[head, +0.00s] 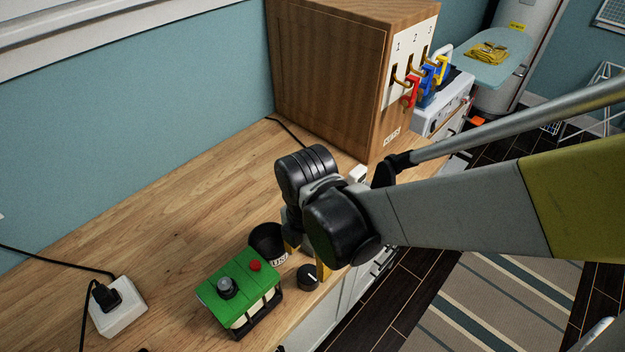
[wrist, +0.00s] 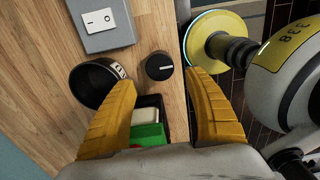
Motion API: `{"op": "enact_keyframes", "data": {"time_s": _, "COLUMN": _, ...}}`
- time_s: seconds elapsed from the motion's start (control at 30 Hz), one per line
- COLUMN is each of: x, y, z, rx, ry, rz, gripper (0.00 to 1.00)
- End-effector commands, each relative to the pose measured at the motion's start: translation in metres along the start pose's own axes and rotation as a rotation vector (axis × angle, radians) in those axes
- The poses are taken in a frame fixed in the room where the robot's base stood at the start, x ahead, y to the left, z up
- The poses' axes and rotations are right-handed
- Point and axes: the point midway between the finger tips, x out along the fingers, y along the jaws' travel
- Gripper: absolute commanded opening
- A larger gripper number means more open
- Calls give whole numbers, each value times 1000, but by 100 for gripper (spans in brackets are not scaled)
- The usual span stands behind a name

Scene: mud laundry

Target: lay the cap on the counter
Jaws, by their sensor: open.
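A black round piece with a white line on top (head: 308,277) sits on the wooden counter (head: 180,200) near its front edge; it also shows in the wrist view (wrist: 160,66). A green box (head: 240,288) beside it bears a dark grey round cap (head: 228,287) and a red button. I cannot tell for sure which round piece is the task's cap. My gripper (head: 306,258) is open and empty, its yellow fingers (wrist: 162,85) pointing down over the counter. In the wrist view the black round piece appears just beyond the gap between the fingertips.
A black labelled cup (head: 268,243) stands beside the gripper, close to the left finger. A wooden cabinet (head: 330,75) with colored hooked tags stands at the back. A white socket block (head: 118,307) with a plug lies at the left. The counter's left middle is clear.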

Motion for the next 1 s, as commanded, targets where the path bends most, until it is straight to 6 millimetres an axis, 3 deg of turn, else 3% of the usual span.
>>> {"op": "enact_keyframes", "data": {"time_s": 0.1, "x": -28, "y": 0, "z": 0, "rx": 0, "ry": 0, "rz": 0, "gripper": 62}}
{"op": "enact_keyframes", "data": {"time_s": 0.33, "x": -51, "y": -1, "z": 2, "rx": 21, "ry": -2, "rz": 6, "gripper": 62}}
{"op": "enact_keyframes", "data": {"time_s": 0.43, "x": -63, "y": -10, "z": 16, "rx": 173, "ry": -10, "rz": 43, "gripper": 62}}
{"op": "enact_keyframes", "data": {"time_s": 0.57, "x": -89, "y": -37, "z": 53, "rx": 633, "ry": -20, "rz": 163, "gripper": 62}}
{"op": "enact_keyframes", "data": {"time_s": 0.8, "x": -134, "y": -112, "z": 119, "rx": 1697, "ry": 80, "rz": 495, "gripper": 62}}
{"op": "enact_keyframes", "data": {"time_s": 0.9, "x": -144, "y": -136, "z": 133, "rx": 2014, "ry": 157, "rz": 615, "gripper": 62}}
{"op": "enact_keyframes", "data": {"time_s": 1.0, "x": -150, "y": -152, "z": 142, "rx": 2217, "ry": 225, "rz": 699, "gripper": 62}}
